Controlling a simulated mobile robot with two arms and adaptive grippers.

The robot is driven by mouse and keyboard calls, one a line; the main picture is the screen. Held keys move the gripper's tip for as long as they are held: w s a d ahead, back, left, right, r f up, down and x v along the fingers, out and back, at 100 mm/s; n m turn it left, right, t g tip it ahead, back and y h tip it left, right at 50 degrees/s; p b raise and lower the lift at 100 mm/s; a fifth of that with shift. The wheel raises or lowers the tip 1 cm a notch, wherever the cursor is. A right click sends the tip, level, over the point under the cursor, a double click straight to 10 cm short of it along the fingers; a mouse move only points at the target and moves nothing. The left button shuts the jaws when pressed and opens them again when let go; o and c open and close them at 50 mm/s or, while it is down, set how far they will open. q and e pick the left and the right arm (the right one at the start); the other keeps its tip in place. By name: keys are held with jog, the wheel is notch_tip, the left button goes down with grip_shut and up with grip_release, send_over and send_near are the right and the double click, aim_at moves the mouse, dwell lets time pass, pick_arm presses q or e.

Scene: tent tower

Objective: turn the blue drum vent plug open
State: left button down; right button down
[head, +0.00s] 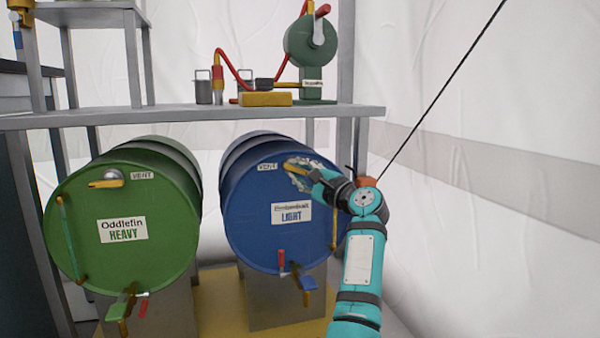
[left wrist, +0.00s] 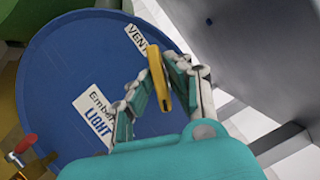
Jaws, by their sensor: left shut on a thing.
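The blue drum (head: 262,235) lies on its side with its round face toward me, right of the green drum. Its vent plug has a yellow handle (head: 292,167), just right of the VENT label (head: 267,167) near the top of the face. My left gripper (head: 302,174) is at the plug, with its fingers closed around the handle. In the left wrist view the yellow handle (left wrist: 158,76) sits between the two fingers of the gripper (left wrist: 160,90). The base of the plug is hidden by the fingers. My right gripper is out of view.
The green drum (head: 122,225) stands left, with its own vent handle (head: 105,184). A grey shelf (head: 180,113) runs above both drums, carrying a green reel (head: 311,42) and red hose. Taps (head: 306,282) stick out low on the blue drum. A white tent wall (head: 490,120) is at right.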

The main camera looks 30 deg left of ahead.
pick_arm(q)
jog(key=c, duration=1.4)
grip_release()
jog(key=shift+o, duration=0.2)
